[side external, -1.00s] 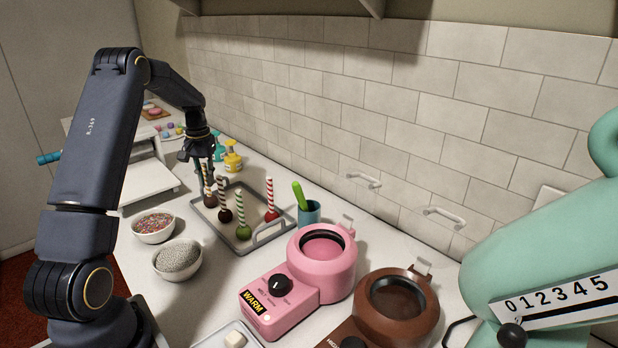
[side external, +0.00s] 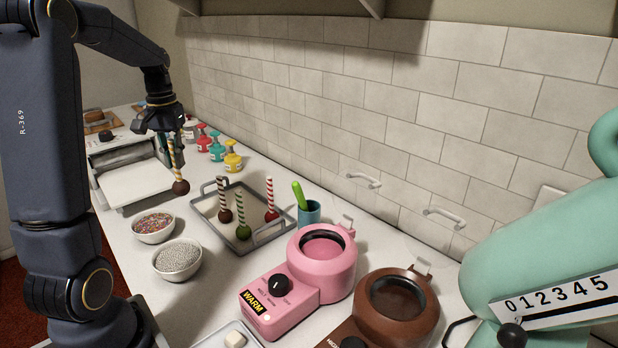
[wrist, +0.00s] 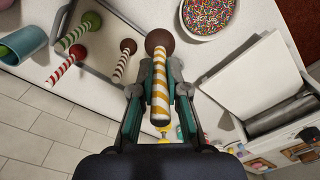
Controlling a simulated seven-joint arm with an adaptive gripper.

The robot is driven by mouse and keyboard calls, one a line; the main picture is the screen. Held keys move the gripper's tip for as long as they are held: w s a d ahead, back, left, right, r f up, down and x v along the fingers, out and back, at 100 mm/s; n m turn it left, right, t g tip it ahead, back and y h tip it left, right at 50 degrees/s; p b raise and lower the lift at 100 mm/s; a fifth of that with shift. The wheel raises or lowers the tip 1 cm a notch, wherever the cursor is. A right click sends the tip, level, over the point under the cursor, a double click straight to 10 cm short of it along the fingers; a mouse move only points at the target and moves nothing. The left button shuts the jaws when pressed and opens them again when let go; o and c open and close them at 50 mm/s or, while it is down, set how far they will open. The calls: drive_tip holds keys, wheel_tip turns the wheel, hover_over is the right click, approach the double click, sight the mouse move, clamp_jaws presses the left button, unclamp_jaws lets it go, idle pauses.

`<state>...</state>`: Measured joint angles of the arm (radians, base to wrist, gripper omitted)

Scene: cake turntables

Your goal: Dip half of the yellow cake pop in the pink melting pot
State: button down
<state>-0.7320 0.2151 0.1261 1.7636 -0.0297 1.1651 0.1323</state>
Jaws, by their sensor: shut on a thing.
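My gripper (side external: 174,138) is shut on the stick of a cake pop with a yellow-and-white striped stick and a dark brown ball (side external: 181,187). In the wrist view the striped stick (wrist: 160,90) lies between the gripper fingers (wrist: 158,85), with the ball (wrist: 161,40) beyond the tips. In the side view the pop hangs ball down, raised left of the tray. The pink melting pot (side external: 315,283) stands on the counter to the right of the tray, its lid open and pink melt (side external: 323,247) inside. The pot is not seen in the wrist view.
The grey tray (side external: 205,215) holds three other cake pops with red, green and brown striped sticks. Bowls of coloured sprinkles (side external: 153,227) and pale sprinkles (side external: 178,258) sit in front. A teal cup (side external: 309,213) and brown melting pot (side external: 400,312) stand on the right.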

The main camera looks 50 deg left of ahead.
wheel_tip(320, 180, up, 9)
drive_tip(key=s+d, duration=0.1)
drive_tip(key=w+d+m, duration=0.6)
drive_tip(key=w+d, duration=0.6)
drive_tip(key=d, duration=0.3)
drive_tip(key=w+d+m, duration=0.2)
drive_tip(key=d+m, duration=0.1)
drive_tip(key=d, duration=0.7)
drive_tip(key=w+d+m, duration=0.2)
drive_tip(key=d+m, duration=0.1)
drive_tip(key=d, duration=0.6)
wheel_tip(320, 180, down, 14)
drive_tip(key=shift+s+a, duration=0.2)
drive_tip(key=shift+f, duration=0.5)
